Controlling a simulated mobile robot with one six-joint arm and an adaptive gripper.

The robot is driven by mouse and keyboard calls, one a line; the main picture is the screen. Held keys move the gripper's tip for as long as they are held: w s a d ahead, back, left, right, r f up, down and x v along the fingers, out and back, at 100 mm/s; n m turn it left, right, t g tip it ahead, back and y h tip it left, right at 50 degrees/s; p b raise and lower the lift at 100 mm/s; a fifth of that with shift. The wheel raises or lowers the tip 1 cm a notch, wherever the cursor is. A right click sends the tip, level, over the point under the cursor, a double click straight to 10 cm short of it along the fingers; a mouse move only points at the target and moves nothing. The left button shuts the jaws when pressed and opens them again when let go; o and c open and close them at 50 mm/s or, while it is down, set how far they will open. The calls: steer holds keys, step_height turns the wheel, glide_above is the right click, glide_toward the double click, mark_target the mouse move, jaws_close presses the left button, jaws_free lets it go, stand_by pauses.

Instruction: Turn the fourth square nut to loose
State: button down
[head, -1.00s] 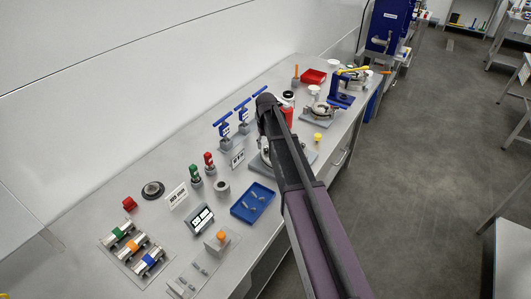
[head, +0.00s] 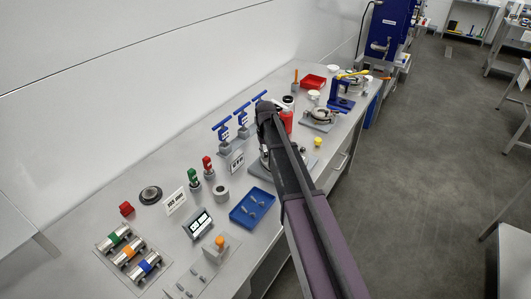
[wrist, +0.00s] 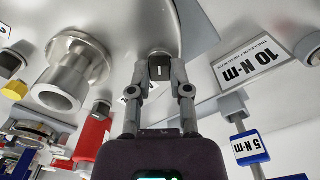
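In the wrist view my gripper (wrist: 159,72) has its two fingers on either side of a dark, square-ended nut (wrist: 159,66). The fingertips appear to touch its two sides, and a short light mark shows on its face. I cannot tell the nuts' numbering.
In the wrist view a steel flanged fitting (wrist: 70,76) stands left of the fingers, with a red part (wrist: 92,137) below it. In the head view blue T-handle tools (head: 241,116) and a blue tray (head: 252,208) share the bench.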

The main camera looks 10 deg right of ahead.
steer(key=shift+n, duration=0.3)
steer(key=n, duration=0.3)
steer(key=shift+n, duration=1.7)
steer(key=c, duration=0.6)
jaws_free()
steer(key=shift+o, duration=0.2)
steer(key=shift+m, duration=0.3)
